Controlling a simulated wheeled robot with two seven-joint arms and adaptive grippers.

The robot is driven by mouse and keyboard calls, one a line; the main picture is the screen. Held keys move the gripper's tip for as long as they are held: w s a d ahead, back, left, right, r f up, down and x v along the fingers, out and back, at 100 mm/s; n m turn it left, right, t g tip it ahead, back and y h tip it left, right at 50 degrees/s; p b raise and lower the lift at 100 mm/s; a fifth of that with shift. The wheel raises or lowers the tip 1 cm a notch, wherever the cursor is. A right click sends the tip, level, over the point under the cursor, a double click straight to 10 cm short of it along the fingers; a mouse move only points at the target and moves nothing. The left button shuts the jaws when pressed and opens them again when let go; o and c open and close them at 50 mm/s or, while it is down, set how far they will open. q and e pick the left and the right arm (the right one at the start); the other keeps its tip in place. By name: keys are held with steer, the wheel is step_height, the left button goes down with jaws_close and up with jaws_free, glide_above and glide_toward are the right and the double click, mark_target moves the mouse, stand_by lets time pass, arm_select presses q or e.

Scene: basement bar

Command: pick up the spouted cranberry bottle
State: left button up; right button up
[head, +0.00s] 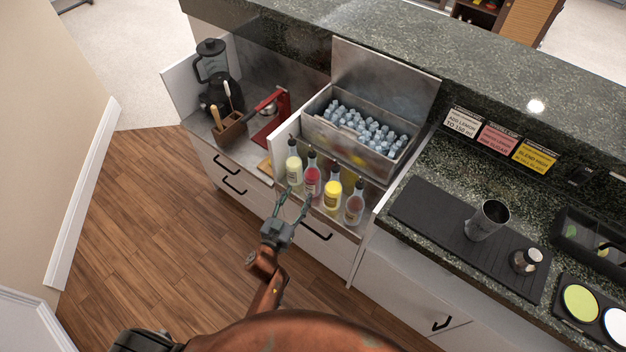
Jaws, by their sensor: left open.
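A row of spouted bottles stands on the steel counter in front of the ice bin. The red one (312,182), which looks like the cranberry bottle, is second from the left, upright with a dark spout. On its left is a pale cream bottle (292,170); on its right are a yellow bottle (332,196) and a pale pinkish bottle (354,208). My left gripper (293,203) is open and empty, its fingers spread just in front of and below the cream and red bottles. It appears apart from the red bottle. My right gripper is not in view.
The ice bin (392,158) with its raised lid is behind the bottles. A blender (212,85), wooden caddy (229,131) and red press (282,112) stand left. A black mat (430,213) with a metal shaker (486,221) and small jar (525,261) lies right.

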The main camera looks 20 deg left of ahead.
mark_target(309, 186)
arm_select(q)
steer(key=shift+w+d+r, duration=0.15)
steer(key=shift+w+d, duration=0.1)
steer(key=shift+d, duration=0.35)
steer(key=shift+w+d+h, duration=0.2)
steer(key=shift+w+h, duration=0.1)
steer(key=w, duration=0.1)
steer(key=w+b, duration=0.1)
steer(key=shift+w+d, duration=0.2)
steer(key=shift+w, duration=0.1)
steer(key=w, duration=0.2)
steer(key=w+b, duration=0.1)
steer(key=shift+w+d, duration=0.25)
steer(key=shift+d, duration=0.05)
steer(key=shift+w+r, duration=0.1)
steer(key=shift+w, duration=0.4)
steer(key=shift+d+r, duration=0.1)
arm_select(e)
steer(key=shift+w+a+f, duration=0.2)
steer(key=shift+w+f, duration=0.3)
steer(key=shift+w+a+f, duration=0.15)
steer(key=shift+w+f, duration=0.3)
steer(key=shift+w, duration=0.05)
arm_select(q)
steer(key=shift+c, duration=0.6)
